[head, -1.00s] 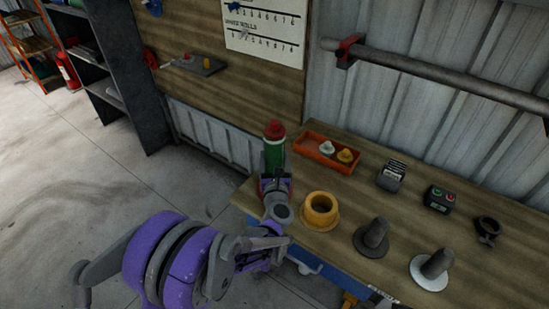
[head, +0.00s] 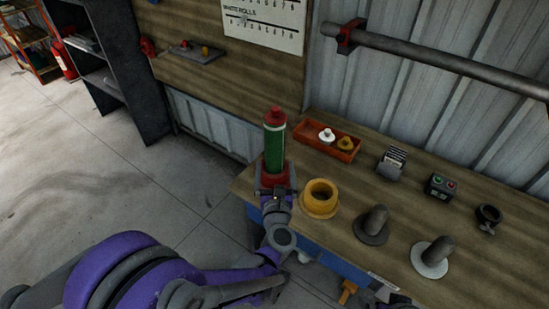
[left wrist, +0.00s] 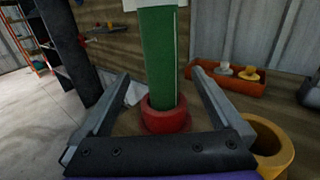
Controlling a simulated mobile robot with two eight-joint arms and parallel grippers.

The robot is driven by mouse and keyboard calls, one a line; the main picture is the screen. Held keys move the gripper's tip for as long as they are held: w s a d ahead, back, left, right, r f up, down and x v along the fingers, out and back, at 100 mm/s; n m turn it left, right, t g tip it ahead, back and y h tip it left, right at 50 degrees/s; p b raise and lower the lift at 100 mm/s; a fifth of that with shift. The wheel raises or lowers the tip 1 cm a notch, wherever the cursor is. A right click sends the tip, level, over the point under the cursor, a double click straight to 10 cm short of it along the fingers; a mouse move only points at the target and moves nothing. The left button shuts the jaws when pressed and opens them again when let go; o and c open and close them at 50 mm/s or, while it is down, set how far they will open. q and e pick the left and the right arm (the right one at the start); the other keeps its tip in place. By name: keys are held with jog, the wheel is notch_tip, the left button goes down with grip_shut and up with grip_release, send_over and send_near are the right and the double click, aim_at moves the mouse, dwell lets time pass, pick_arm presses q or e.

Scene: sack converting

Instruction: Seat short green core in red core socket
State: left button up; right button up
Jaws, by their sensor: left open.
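The green core (head: 274,143), with a red top (head: 274,115), stands nearly upright in the red core socket (head: 264,183) at the table's near left corner. In the left wrist view, the green core (left wrist: 157,55) rises out of the ring of the red socket (left wrist: 166,119); its top is cut off by the frame. My left gripper (head: 274,180) is open at the near side of the socket. In the left wrist view, its two fingers (left wrist: 161,76) stand apart, one on each side of the core, with gaps visible. My right gripper is not in view.
A yellow socket (head: 320,196) stands just right of the red one. A grey post (head: 374,222) and a white-based post (head: 436,253) stand farther right. An orange tray (head: 342,151) with small knobbed pieces lies behind. A card holder (head: 391,163) and button box (head: 440,187) are at right.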

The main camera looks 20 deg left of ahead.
pick_arm(q)
jog(key=s+d+r+m+g+h, duration=0.1)
jog(key=s+d+m+h, duration=0.25)
jog(key=m, duration=0.75)
jog(key=s+d+r+m+g+h, duration=0.2)
jog(key=s+m+h, duration=0.25)
jog(key=m, duration=0.65)
jog(key=s+a+f+m+g+y, duration=0.1)
jog(key=s+a+f+m+g, duration=0.4)
jog(key=s+m, duration=0.4)
jog(key=s+a+f+m+g+y, duration=0.2)
jog(key=s+a+f+m+g, duration=0.25)
jog(key=s+m, duration=0.45)
jog(key=r+p, duration=0.3)
jog(key=shift+w+d+n+t, duration=0.1)
jog(key=shift+d+n+t, duration=0.15)
jog(key=shift+n+t, duration=0.1)
jog(key=shift+w, duration=0.15)
